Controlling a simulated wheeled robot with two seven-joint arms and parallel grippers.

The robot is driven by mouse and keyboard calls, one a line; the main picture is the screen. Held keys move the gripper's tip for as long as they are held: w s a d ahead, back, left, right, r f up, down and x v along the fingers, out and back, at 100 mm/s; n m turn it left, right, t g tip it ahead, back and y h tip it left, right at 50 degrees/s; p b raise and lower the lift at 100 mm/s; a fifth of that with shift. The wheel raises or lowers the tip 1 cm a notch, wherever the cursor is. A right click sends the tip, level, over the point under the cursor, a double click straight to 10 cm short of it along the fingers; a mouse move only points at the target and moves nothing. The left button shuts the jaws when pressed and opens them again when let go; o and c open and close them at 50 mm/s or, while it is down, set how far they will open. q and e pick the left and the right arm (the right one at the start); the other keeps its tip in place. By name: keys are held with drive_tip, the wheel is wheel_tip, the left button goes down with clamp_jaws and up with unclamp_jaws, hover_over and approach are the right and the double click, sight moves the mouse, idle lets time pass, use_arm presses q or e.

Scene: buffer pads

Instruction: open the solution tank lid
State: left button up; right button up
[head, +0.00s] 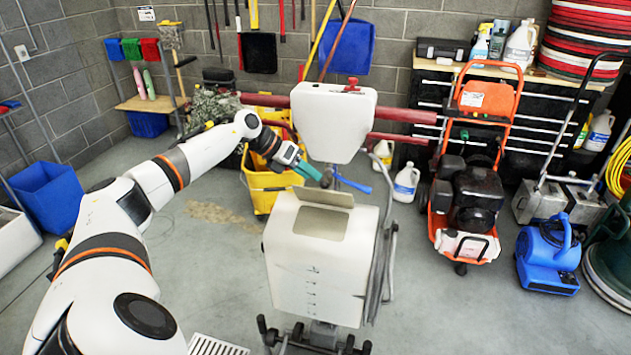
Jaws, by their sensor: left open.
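The white solution tank (310,265) stands upright in the middle, in front of me, with marks down its front. Its lid (325,196) is a pale flap at the back edge of a rectangular area on the tank's top; it looks tilted up. My left gripper (316,175), with teal fingers, is just above and behind the lid, near the machine's upper white head. It looks open and empty. I cannot tell whether a fingertip touches the lid. My right gripper is not in view.
The machine's white upper head (334,118) with red side tubes rises behind the tank. A yellow mop bucket (262,190) stands behind left. An orange pressure washer (468,190) and a blue blower (548,258) stand right. The floor between tank and blower is clear.

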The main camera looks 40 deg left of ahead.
use_arm(q)
drive_tip(key=b+v, duration=0.2)
drive_tip(key=v, duration=0.6)
drive_tip(key=shift+s+a+r, duration=0.1)
drive_tip(key=shift+s, duration=0.1)
